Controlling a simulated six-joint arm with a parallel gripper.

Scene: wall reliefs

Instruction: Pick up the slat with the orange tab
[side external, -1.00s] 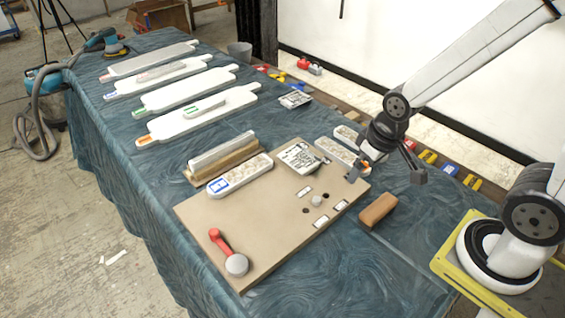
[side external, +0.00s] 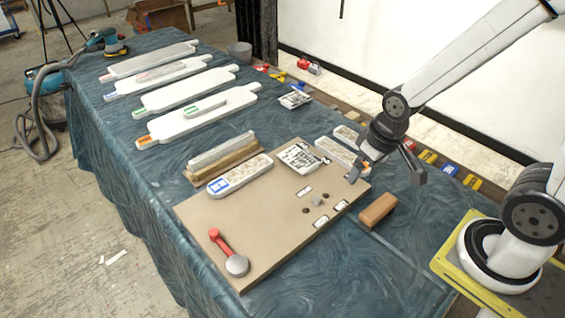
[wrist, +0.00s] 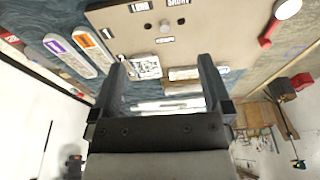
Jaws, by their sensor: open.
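The slat with the orange tab (wrist: 92,50) is a pale, speckled strip with rounded ends. It lies on the blue cloth at the upper left of the wrist view, left of my gripper and apart from it. Beside it lies a similar slat with a purple tab (wrist: 68,53). In the side view the slat nearer the board (side external: 336,150) has its tab end mostly hidden by my gripper. My gripper (side external: 385,174) is open above the table near these tab ends. In the wrist view the space between its fingers (wrist: 163,75) is empty.
A tan board (side external: 255,225) holds a red lever (side external: 222,243), a knob and labels. A blue-tab slat (side external: 240,174) lies on its far left part. A brown block (side external: 377,210) sits at its right. Several long white paddles (side external: 200,115) lie at the far end.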

